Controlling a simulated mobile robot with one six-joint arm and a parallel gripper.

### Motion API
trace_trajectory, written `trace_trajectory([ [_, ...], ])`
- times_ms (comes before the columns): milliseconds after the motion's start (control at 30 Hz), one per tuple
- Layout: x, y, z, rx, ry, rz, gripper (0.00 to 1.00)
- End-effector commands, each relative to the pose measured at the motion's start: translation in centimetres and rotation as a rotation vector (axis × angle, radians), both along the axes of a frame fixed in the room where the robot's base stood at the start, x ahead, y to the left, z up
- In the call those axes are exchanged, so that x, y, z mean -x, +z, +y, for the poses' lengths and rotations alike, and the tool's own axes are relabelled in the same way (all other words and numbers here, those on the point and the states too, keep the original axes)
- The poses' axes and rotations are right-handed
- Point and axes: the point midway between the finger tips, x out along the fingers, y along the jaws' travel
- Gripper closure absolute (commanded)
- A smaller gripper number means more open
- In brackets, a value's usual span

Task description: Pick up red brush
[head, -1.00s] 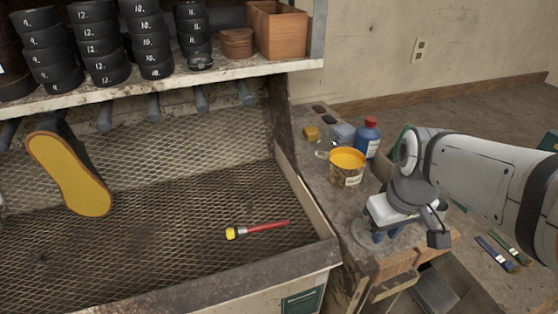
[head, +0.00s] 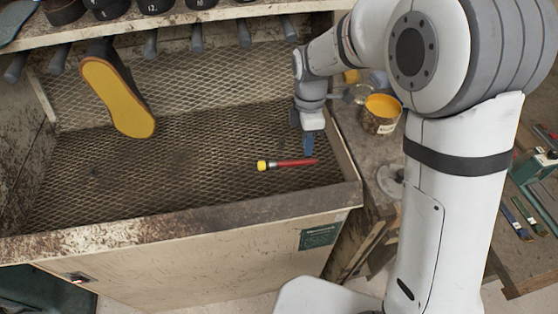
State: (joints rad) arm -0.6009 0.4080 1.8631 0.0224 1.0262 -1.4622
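The red brush (head: 290,163) lies on the mesh bed (head: 200,175) of the bench, near its front right. Its handle is red and points right. Its yellow tip is at the left. My gripper (head: 307,148) points down just above and behind the right part of the handle, close to it. Its blue fingers show small and partly overlapping, so I cannot tell whether they are open or shut. The brush appears to rest on the mesh.
A yellow shoe sole (head: 120,98) hangs at the back left. A can of yellow paint (head: 381,113) stands on the side table at the right. The raised front rim (head: 180,215) bounds the mesh. Pegs and a shelf (head: 170,25) overhang the back.

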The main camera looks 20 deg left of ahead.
Motion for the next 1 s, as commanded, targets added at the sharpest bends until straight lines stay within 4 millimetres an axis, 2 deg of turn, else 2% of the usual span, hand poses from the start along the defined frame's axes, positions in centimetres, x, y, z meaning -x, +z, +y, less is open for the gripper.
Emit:
trace_trajectory([
  [200,0.5,-3.1,-0.1,0.002,-0.002,0.003,0.79],
  [333,0.6,-4.5,-0.2,0.001,-0.003,0.002,0.79],
  [600,0.6,-4.8,-0.2,-0.001,-0.005,-0.001,0.79],
  [867,0.6,-4.8,-0.3,0.0,-0.005,0.0,1.0],
  [1000,0.6,-4.8,-0.3,-0.001,-0.006,-0.001,1.0],
])
